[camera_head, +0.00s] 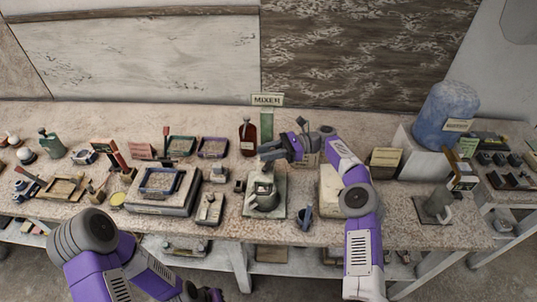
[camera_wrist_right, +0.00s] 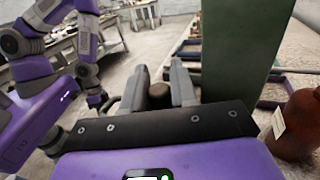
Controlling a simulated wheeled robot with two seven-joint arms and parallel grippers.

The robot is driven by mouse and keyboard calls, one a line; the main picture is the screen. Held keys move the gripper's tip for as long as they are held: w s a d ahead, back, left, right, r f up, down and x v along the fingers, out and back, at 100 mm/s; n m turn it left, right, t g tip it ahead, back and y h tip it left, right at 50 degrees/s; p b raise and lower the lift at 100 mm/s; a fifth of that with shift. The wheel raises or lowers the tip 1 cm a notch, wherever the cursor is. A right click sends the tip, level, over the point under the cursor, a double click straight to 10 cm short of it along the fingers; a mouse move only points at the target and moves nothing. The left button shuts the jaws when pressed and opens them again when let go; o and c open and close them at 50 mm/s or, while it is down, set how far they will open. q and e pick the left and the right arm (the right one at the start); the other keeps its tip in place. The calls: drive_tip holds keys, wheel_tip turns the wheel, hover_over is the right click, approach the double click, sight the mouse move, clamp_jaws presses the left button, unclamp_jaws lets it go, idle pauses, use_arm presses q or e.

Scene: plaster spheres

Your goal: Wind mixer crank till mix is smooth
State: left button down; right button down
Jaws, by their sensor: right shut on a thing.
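The mixer stands at the middle of the bench under a "MIXER" sign (camera_head: 267,100). Its green upright post (camera_head: 267,126) also fills the upper right of the right wrist view (camera_wrist_right: 238,50). A grey-green mixing pot (camera_head: 264,196) sits below on a pale base; its contents are too small to judge. My right gripper (camera_head: 271,151) is above and behind the pot, beside the post. In the right wrist view its fingers (camera_wrist_right: 160,88) are closed on a dark round crank knob (camera_wrist_right: 159,96). My left arm is low at the left; its gripper (camera_head: 206,294) is mostly cut off.
A red-brown bottle (camera_head: 248,138) stands close left of the post. A grey block with a blue-framed tray (camera_head: 160,181) is farther left. A small blue-grey cup (camera_head: 304,218) sits near the front edge. A large blue jar (camera_head: 447,112) stands at right.

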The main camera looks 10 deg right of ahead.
drive_tip(key=shift+a+f+n+g+b, duration=0.15)
drive_tip(key=shift+n+g+b, duration=0.15)
drive_tip(key=shift+g, duration=0.2)
idle(0.4)
drive_tip(key=c, duration=1)
unclamp_jaws()
drive_tip(key=shift+o, duration=0.2)
drive_tip(key=shift+s, duration=0.1)
drive_tip(key=shift+r, duration=0.35)
